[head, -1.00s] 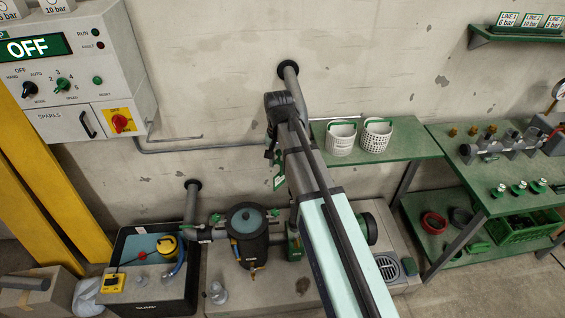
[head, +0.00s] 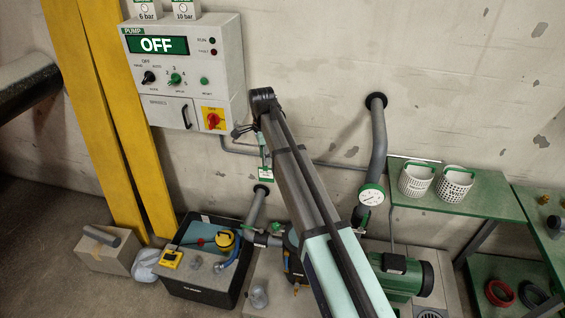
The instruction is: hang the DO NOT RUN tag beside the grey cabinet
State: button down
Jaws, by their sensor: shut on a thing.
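The tag (head: 265,173) is a small green and white piece that hangs upright below the far end of my arm in the head view. Its lettering is too small to read. My gripper (head: 260,133) is shut on the tag's upper part, and the arm partly hides the fingers. The grey cabinet (head: 220,72) is on the wall to the left, with a display reading OFF. The tag is a little right of and below the cabinet's lower right corner, apart from it. My gripper hides part of the area beside the cabinet, so a hook there cannot be made out.
Yellow posts (head: 98,110) stand left of the cabinet. Below are a black tub (head: 200,291), a green motor (head: 412,280) and a grey pipe with a gauge (head: 371,195). A green shelf (head: 490,207) holds two white baskets at right. The wall between cabinet and pipe is mostly bare.

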jog(key=shift+m, duration=0.4)
jog(key=shift+w+a+r+b, duration=0.1)
jog(key=shift+w+a+b, duration=0.15)
jog(key=shift+w, duration=1.3)
jog(key=shift+w+a+r+b, duration=0.1)
jog(key=shift+w+a+b, duration=0.1)
jog(key=shift+w, duration=1.3)
jog(key=shift+w+a+b, duration=0.15)
jog(key=shift+w+a, duration=0.1)
jog(key=shift+w, duration=1.3)
jog(key=shift+f, duration=0.9)
jog(key=c, duration=0.7)
grip_release()
